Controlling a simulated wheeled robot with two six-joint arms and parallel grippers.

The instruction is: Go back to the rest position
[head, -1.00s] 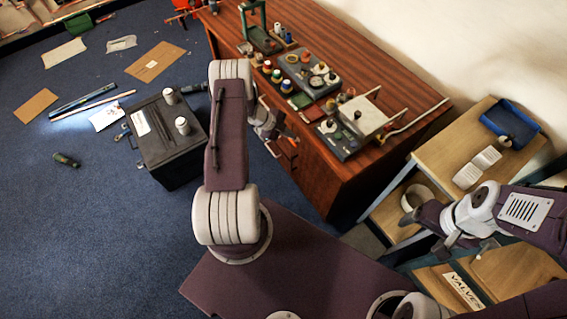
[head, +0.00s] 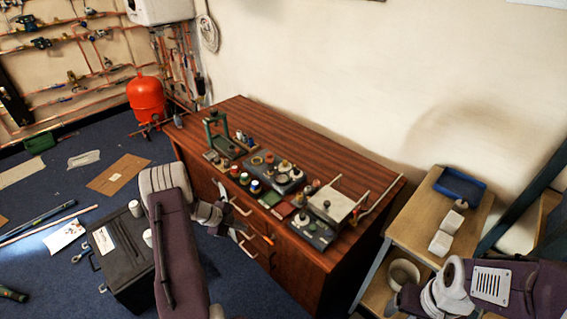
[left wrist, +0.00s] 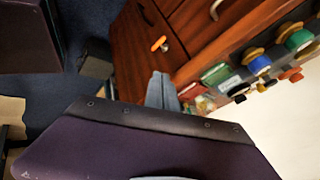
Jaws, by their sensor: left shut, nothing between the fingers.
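My left arm rises at the lower left of the head view. Its gripper (head: 241,237) hangs in front of the wooden desk's drawers, pointing right and down, shut and empty. In the left wrist view its fingers (left wrist: 161,90) are together, with drawer fronts beyond them. My right arm comes in from the lower right. Its gripper (head: 402,299) points left beside the wooden shelf unit; its fingers are too unclear to tell open from shut.
The wooden desk (head: 285,132) carries a green press, jars and grey trays. A shelf unit (head: 408,229) with a blue tray (head: 459,187) stands right. A black box (head: 123,262) stands left on the blue carpet. A red tank (head: 146,100) stands behind.

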